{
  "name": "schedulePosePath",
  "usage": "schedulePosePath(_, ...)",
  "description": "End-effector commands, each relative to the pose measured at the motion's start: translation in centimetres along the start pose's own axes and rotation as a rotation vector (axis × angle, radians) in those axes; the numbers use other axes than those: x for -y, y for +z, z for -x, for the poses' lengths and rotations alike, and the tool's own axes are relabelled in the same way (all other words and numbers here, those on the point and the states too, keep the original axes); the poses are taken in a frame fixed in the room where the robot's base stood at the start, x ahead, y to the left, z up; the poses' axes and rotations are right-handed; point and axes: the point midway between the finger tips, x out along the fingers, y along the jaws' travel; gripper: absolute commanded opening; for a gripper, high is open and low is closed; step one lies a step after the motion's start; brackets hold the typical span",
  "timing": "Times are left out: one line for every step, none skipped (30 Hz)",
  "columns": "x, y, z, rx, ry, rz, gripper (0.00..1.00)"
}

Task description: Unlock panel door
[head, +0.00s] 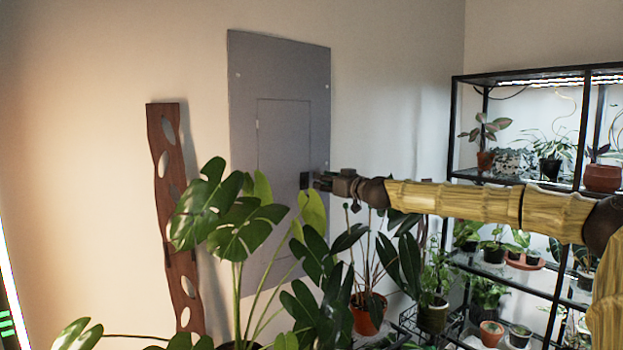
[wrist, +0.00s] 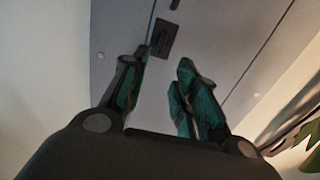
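The grey panel (head: 280,75) is mounted on the wall, with a narrower door (head: 283,130) outlined in it. The door looks closed. A small dark latch (head: 305,181) sits at the door's right edge; in the wrist view the latch (wrist: 166,38) is a dark plate with a small raised piece. My gripper (head: 318,183) is just right of the latch, reaching in from the right. In the wrist view my gripper (wrist: 164,60) has its two fingers apart with nothing between them. The left fingertip is close to the plate's lower left edge; whether it touches I cannot tell.
A large leafy plant (head: 215,215) stands in front of the panel's lower part and hides some of it. A wavy wooden board (head: 181,270) leans on the wall at left. A black shelf (head: 450,130) with several potted plants stands at right.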

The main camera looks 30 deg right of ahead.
Motion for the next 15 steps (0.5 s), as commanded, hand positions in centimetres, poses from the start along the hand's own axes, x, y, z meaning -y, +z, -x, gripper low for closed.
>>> schedulePosePath(-0.1, 0.1, -0.3, 0.002, 0.001, 0.0, 0.29)
schedulePosePath(-0.2, 0.1, -0.5, 0.002, 0.001, -0.001, 0.29)
schedulePosePath(-0.2, 0.2, -0.8, 0.002, 0.002, -0.001, 0.29)
schedulePosePath(-0.2, 0.2, -0.9, 0.002, 0.002, -0.001, 0.29)
schedulePosePath(-0.2, 0.2, -1.1, 0.002, 0.002, -0.001, 0.29)
schedulePosePath(-0.2, 0.2, -1.4, 0.002, 0.001, -0.001, 0.29)
schedulePosePath(-0.2, 0.2, -1.5, 0.002, 0.002, 0.0, 0.29)
schedulePosePath(-0.2, 0.1, -1.7, 0.002, 0.002, 0.0, 0.29)
schedulePosePath(-0.3, 0.1, -1.9, 0.002, 0.003, 0.0, 0.29)
schedulePosePath(-0.3, 0.1, -2.1, 0.002, 0.004, 0.0, 0.29)
schedulePosePath(-0.3, 0.1, -2.3, 0.001, 0.003, 0.0, 0.29)
schedulePosePath(-0.3, 0.1, -2.5, 0.001, 0.003, 0.001, 0.29)
schedulePosePath(-0.3, 0.1, -2.7, 0.002, 0.003, 0.001, 0.29)
schedulePosePath(-0.3, 0.1, -3.0, 0.002, 0.003, 0.001, 0.29)
schedulePosePath(-0.3, 0.1, -3.2, 0.001, 0.003, 0.001, 0.29)
